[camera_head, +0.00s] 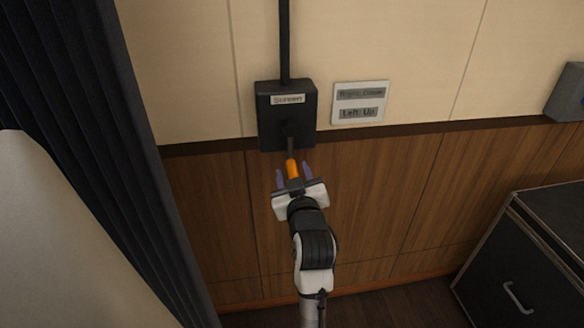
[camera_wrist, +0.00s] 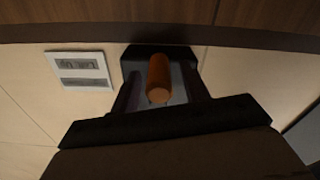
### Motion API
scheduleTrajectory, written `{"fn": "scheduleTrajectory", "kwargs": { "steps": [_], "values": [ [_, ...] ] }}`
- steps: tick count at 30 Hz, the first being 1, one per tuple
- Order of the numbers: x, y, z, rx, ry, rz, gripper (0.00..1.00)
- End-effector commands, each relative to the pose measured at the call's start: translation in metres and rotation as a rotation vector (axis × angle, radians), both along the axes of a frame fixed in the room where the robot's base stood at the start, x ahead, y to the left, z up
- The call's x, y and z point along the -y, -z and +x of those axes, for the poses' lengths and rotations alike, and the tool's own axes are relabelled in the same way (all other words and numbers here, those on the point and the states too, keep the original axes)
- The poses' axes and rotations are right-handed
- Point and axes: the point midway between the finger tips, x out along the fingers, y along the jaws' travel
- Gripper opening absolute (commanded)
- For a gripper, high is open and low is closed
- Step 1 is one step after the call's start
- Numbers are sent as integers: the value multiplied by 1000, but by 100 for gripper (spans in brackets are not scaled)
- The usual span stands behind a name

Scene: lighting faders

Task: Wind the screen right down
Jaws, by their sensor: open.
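A black wall box (camera_head: 286,104) labelled "Screen" is fixed to the wall, with a dark crank arm (camera_head: 290,144) at its lower front. The crank's orange handle (camera_head: 292,169) points out from the wall toward my gripper. My gripper (camera_head: 293,176) is open, with one finger on each side of the handle. In the wrist view the orange handle (camera_wrist: 158,80) lies between the two dark fingers, end facing the camera; I cannot tell whether either finger touches it. A sign (camera_head: 360,104) right of the box reads "Right: Down" and "Left: Up".
A dark curtain (camera_head: 95,130) hangs at the left, with a pale rounded surface (camera_head: 50,230) before it. A black case (camera_head: 530,260) stands at the lower right. A grey box (camera_head: 568,95) is on the wall at the right edge.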

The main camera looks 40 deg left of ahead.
Motion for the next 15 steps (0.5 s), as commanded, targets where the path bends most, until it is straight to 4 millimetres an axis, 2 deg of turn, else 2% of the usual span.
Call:
{"fn": "scheduleTrajectory", "kwargs": {
  "steps": [6,15],
  "values": [
    [-15,0,13,-1,0,-1,45],
    [-17,1,15,1,1,1,45]
  ]
}}
